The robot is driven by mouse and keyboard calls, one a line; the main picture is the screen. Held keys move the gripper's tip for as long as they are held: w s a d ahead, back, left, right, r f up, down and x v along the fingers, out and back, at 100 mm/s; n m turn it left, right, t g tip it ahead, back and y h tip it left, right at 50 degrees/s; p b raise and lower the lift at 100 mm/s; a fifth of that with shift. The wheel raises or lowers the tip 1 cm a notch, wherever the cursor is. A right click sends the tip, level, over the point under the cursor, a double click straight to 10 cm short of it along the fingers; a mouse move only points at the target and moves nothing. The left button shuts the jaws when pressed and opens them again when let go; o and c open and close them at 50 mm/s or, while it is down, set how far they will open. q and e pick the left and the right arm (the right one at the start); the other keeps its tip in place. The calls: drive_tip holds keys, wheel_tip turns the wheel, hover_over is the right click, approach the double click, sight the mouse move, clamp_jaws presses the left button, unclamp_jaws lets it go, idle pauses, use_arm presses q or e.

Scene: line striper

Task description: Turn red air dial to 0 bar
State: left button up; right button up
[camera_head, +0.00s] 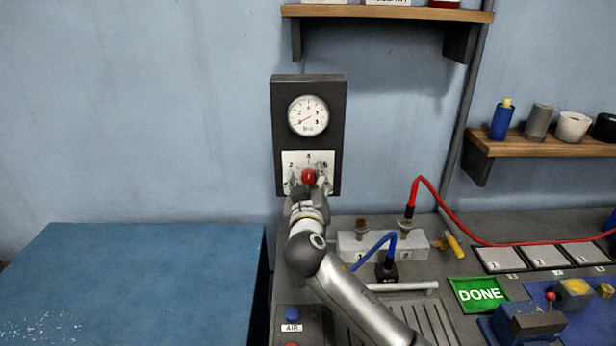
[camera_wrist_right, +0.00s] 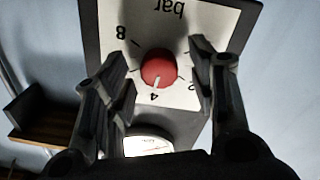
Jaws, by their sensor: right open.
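The red air dial (camera_head: 308,176) sits on a white scale plate (camera_head: 291,159) low on a dark wall panel (camera_head: 277,115). In the right wrist view the red dial (camera_wrist_right: 158,68) appears upside down, and its pale mark points close to the 4. My right gripper (camera_head: 308,184) is at the dial; its open fingers (camera_wrist_right: 158,60) stand on either side of it, with visible gaps. A round gauge (camera_head: 308,116) sits above the dial, its red needle pointing to the lower left. The gripper hides the lower part of the scale plate. My left gripper is not in view.
A grey block with connectors (camera_head: 350,246), a blue cable (camera_head: 372,246) and a red cable (camera_head: 431,187) are right of my arm. A green DONE plate (camera_head: 478,294) lies farther right. A shelf (camera_head: 385,13) is above; the blue surface (camera_head: 140,280) at left is clear.

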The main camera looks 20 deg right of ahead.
drive_tip(key=shift+w+d, duration=0.1)
drive_tip(key=shift+w, duration=0.15)
drive_tip(key=shift+c, duration=0.4)
drive_tip(key=c, duration=0.9)
drive_tip(key=shift+c, duration=0.2)
